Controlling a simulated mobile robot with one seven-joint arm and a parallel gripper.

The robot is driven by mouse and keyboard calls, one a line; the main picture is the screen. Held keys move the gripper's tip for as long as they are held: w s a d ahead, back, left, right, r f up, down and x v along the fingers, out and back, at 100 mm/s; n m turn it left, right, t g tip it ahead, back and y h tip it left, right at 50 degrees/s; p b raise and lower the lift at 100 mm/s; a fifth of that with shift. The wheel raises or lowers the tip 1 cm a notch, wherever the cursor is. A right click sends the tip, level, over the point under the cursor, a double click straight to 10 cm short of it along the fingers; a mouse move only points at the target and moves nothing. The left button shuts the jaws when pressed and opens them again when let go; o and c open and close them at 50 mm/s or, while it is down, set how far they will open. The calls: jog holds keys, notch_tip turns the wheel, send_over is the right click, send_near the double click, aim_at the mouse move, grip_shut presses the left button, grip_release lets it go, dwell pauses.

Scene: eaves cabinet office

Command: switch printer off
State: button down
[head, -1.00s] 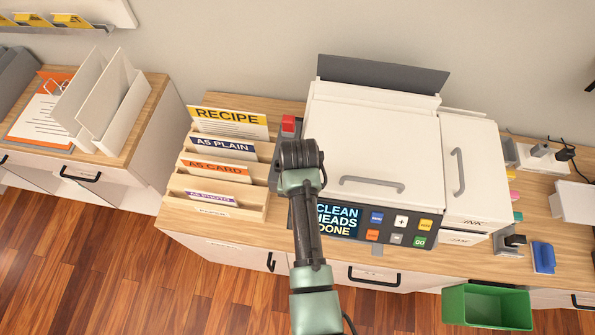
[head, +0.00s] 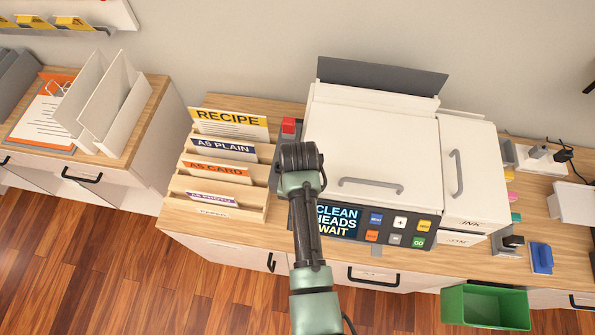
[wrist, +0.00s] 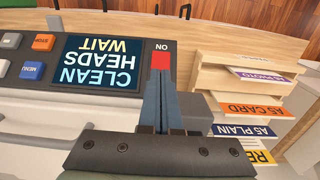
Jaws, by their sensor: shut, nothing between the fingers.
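The printer (head: 372,150) is a white machine on the wooden counter, with a dark front panel. Its screen (head: 338,220) reads CLEAN HEADS WAIT; the same screen (wrist: 100,63) shows upside down in the wrist view. A red switch (wrist: 161,61) marked ON sits beside the screen. My gripper (wrist: 160,78) is shut and empty, its fingertips right at the red switch; I cannot tell whether they touch it. In the head view my arm hides the switch and the fingertips.
A wooden rack (head: 220,180) of labelled cards stands left of the printer. Panel buttons (head: 400,228) lie right of the screen. A red block (head: 289,125) is at the printer's back left. A green bin (head: 485,307) stands at the front right, near a blue object (head: 542,258).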

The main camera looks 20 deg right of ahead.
jog(key=shift+w+d+r+p, duration=0.1)
jog(key=shift+w+r+p, duration=0.05)
jog(key=shift+r+p, duration=2.6)
jog(key=shift+r, duration=0.15)
